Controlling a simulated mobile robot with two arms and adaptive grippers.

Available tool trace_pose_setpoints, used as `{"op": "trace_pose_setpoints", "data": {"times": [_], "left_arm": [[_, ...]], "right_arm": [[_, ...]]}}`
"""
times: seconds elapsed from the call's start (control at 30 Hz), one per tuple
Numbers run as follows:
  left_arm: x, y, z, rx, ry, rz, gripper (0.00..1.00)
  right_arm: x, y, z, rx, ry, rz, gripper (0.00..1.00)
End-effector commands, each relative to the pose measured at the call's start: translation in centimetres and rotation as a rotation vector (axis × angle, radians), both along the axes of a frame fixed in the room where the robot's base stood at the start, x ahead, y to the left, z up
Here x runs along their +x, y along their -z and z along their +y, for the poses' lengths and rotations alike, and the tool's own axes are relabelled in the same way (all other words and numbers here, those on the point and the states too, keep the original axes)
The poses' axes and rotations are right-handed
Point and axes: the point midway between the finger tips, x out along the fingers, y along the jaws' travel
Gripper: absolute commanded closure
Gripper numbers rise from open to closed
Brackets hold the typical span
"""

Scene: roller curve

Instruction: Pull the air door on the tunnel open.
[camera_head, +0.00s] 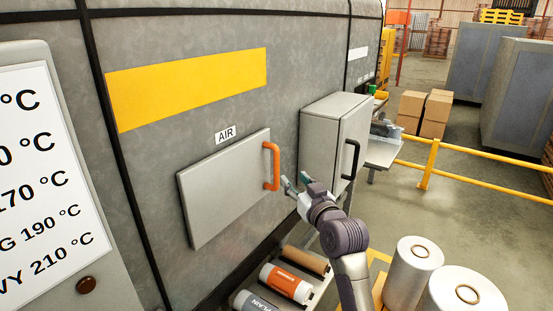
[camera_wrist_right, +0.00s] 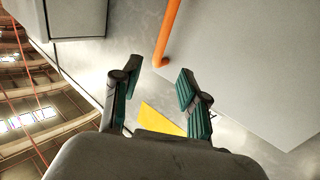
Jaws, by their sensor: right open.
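The air door (camera_head: 226,190) is a flat grey panel on the tunnel's side, below a white "AIR" label (camera_head: 225,134). It looks closed. Its orange bar handle (camera_head: 271,166) stands upright at the right edge. My right gripper (camera_head: 294,184) is just right of the handle's lower end, apart from it, with its fingers spread. In the right wrist view the open fingers (camera_wrist_right: 158,84) are empty, with the orange handle (camera_wrist_right: 167,35) ahead of them and the door panel (camera_wrist_right: 245,60) to the right. My left gripper is not in view.
A grey cabinet with a black handle (camera_head: 350,159) juts out right of the door. Rolls (camera_head: 286,282) lie on a rack below. White film rolls (camera_head: 410,268) stand on the floor at right. A yellow rail (camera_head: 430,165) and a temperature panel (camera_head: 40,170) flank the scene.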

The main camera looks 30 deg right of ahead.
Motion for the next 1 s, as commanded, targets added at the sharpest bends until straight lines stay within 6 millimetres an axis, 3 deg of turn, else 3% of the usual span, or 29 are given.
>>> {"op": "trace_pose_setpoints", "data": {"times": [0.53, 0.7, 1.0], "left_arm": [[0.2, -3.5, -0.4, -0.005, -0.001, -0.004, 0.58], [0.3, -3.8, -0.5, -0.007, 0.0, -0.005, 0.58], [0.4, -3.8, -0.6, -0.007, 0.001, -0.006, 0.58]], "right_arm": [[10.5, -0.2, -2.0, 0.001, -0.002, 0.004, 0.57], [12.1, 0.0, -2.3, 0.0, -0.002, 0.004, 0.57], [12.5, 0.2, -2.4, -0.001, -0.002, 0.004, 0.57]]}}
